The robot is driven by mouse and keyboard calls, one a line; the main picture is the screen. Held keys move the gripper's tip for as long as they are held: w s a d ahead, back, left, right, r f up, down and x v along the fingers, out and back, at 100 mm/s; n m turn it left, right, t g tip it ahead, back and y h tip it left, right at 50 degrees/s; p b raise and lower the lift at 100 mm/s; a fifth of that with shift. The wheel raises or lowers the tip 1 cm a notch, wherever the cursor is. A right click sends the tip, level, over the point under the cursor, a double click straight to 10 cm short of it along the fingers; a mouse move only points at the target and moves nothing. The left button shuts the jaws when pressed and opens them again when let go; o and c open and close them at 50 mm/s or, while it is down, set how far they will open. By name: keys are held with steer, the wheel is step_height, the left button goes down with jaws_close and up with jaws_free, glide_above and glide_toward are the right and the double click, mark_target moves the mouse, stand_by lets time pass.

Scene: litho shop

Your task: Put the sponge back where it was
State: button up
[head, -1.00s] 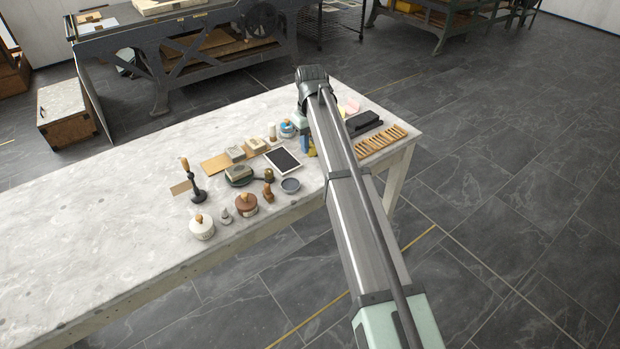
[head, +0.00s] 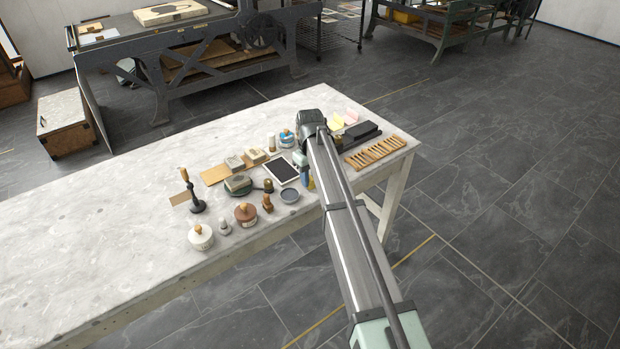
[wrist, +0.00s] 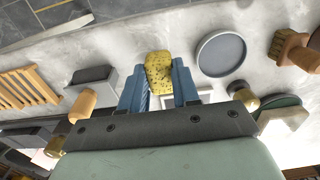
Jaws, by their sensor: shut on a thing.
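A yellow speckled sponge (wrist: 158,72) is between the two blue fingers of my gripper (wrist: 158,85) in the wrist view. The fingers are shut on its sides and its far end sticks out beyond them. In the head view my gripper (head: 306,172) is over the front right part of the marble-topped table (head: 110,215), mostly hidden by my arm. Only a little of the sponge (head: 311,184) shows there. I cannot tell whether the sponge touches the tabletop.
A grey round dish (head: 290,195) is close by on the left, beside a dark framed plate (head: 282,172). A wooden slatted rack (head: 374,152) and a black block (head: 360,136) are on the right. Pots and stones crowd the left; the table's far left is clear.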

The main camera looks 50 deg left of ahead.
steer(key=shift+f, duration=0.3)
steer(key=shift+f, duration=0.1)
steer(key=o, duration=0.9)
steer(key=shift+o, duration=0.2)
step_height(320, 180, up, 12)
